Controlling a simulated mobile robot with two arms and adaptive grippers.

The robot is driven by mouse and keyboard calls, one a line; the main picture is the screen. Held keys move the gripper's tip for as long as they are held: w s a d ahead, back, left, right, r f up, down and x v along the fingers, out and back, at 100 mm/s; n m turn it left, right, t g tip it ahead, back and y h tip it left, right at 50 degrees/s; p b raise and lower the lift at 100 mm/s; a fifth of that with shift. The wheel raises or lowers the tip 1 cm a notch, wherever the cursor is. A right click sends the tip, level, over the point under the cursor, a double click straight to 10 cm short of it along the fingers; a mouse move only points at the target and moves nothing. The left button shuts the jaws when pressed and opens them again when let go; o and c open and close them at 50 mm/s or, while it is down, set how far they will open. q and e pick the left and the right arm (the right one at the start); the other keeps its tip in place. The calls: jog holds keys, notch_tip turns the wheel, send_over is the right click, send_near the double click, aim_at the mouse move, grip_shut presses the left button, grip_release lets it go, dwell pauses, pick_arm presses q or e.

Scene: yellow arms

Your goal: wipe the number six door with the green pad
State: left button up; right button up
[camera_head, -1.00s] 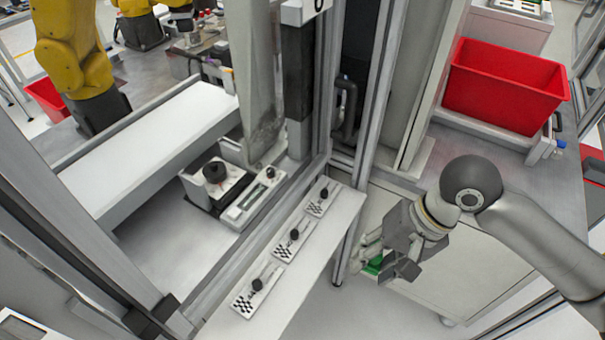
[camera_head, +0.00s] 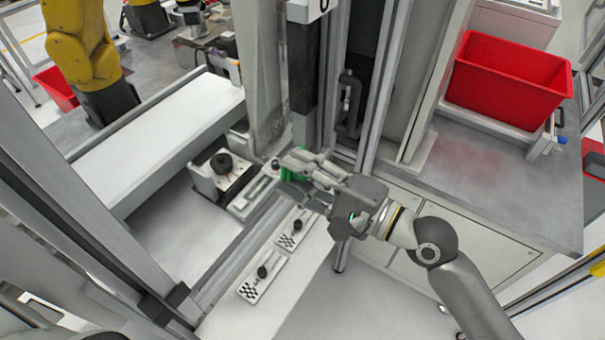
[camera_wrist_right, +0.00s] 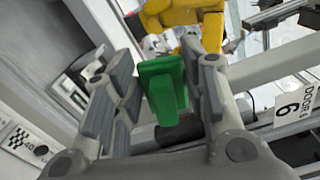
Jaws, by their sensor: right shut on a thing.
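The green pad (camera_head: 290,174) is held at the fingertips of my right gripper (camera_head: 300,168). In the right wrist view the pad (camera_wrist_right: 163,88) stands between the two fingers, and my right gripper (camera_wrist_right: 165,95) is shut on it. The gripper is above the narrow white shelf, near the lower end of a tall, cloudy, smudged panel (camera_head: 262,85). I cannot tell whether the pad touches the panel. A "DOOR 6" label (camera_wrist_right: 293,106) is on the frame at the right of the wrist view. My left gripper is not in view.
The white shelf (camera_head: 290,283) carries several small checkered plates with black knobs (camera_head: 262,271). Metal frame posts (camera_head: 373,90) stand just behind the gripper. A red bin (camera_head: 510,80) sits on the right-hand bench. Yellow robot arms (camera_head: 83,45) are behind the frame.

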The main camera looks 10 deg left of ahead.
aim_at(283, 169)
jog(key=shift+x, duration=2.65)
jog(key=shift+p+x, duration=0.4)
jog(key=shift+x, duration=0.55)
